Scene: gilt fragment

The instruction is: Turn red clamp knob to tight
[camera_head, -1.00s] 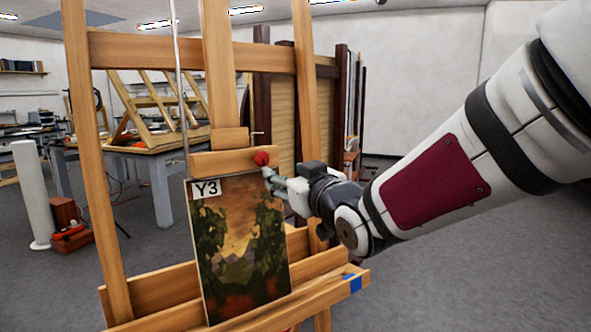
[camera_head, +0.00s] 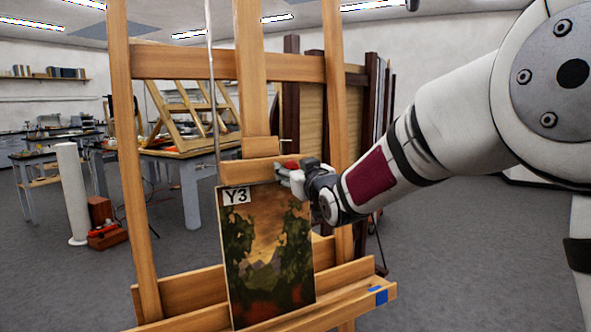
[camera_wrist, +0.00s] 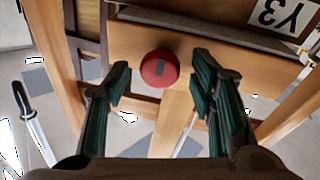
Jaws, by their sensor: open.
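The red clamp knob (camera_wrist: 160,68) is a round red disc with a dark grey mark on its face, set on the easel's wooden clamp bar (camera_wrist: 215,68). In the wrist view it lies between and just beyond the fingertips of my open gripper (camera_wrist: 163,80), apart from both fingers. In the head view the knob (camera_head: 291,163) is partly covered by my gripper (camera_head: 284,174), which reaches in from the right. The painting labelled Y3 (camera_head: 265,255) stands on the easel under the clamp bar (camera_head: 237,172); its upside-down label edge shows in the wrist view.
The wooden easel (camera_head: 130,150) has tall uprights and a lower ledge with blue tape (camera_head: 380,297). A work table (camera_head: 188,180) with a wooden frame stands behind left, near a white cylinder (camera_head: 72,190). Open grey floor (camera_head: 470,260) lies to the right.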

